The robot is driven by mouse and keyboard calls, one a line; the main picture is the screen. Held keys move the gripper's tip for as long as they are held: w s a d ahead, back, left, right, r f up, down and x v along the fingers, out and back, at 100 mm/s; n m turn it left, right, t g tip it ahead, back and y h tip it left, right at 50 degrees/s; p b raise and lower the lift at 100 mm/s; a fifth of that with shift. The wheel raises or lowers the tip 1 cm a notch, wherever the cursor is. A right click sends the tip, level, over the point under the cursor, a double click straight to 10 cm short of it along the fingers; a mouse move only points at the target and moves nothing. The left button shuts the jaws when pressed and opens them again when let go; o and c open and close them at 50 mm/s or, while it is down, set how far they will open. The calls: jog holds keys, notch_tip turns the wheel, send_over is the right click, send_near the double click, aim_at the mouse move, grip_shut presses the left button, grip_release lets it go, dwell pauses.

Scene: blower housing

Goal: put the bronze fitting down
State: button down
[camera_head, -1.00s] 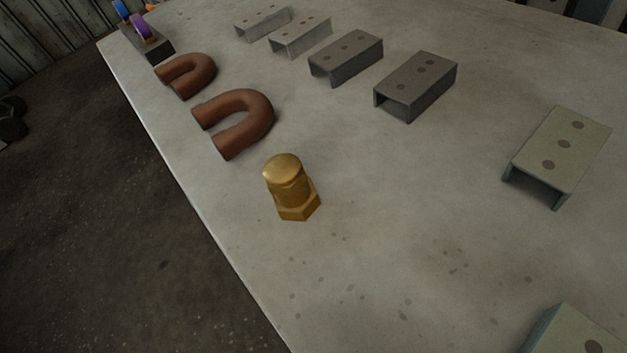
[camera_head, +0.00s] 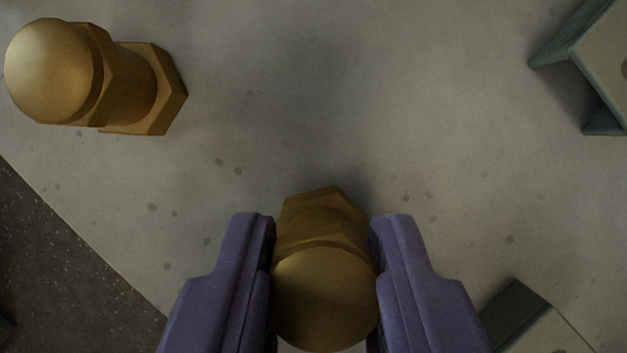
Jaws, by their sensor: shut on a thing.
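The bronze fitting (camera_head: 325,295) is between the two purple fingers of my gripper (camera_head: 323,265), low in the middle of the view. It has a rounded top toward the camera and a hexagonal base beyond it. My gripper is shut on it from both sides. Its base is close to the grey table top (camera_head: 330,110); I cannot tell whether it touches. A second, similar bronze fitting (camera_head: 90,75) stands on the table at the upper left, apart from my gripper.
A grey-green channel bracket (camera_head: 590,75) lies at the upper right. Another bracket (camera_head: 540,325) shows at the lower right, near my right finger. The table's edge runs diagonally at the lower left, with dark floor (camera_head: 60,260) beyond. Table between the fittings and brackets is clear.

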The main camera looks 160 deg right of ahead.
jog(key=shift+s+f, duration=0.15)
jog(key=shift+f, duration=0.25)
jog(key=c, duration=0.8)
grip_release()
jog(key=shift+d, duration=0.1)
jog(key=p+v, duration=0.6)
jog(key=v, duration=0.6)
jog(key=shift+s, duration=0.1)
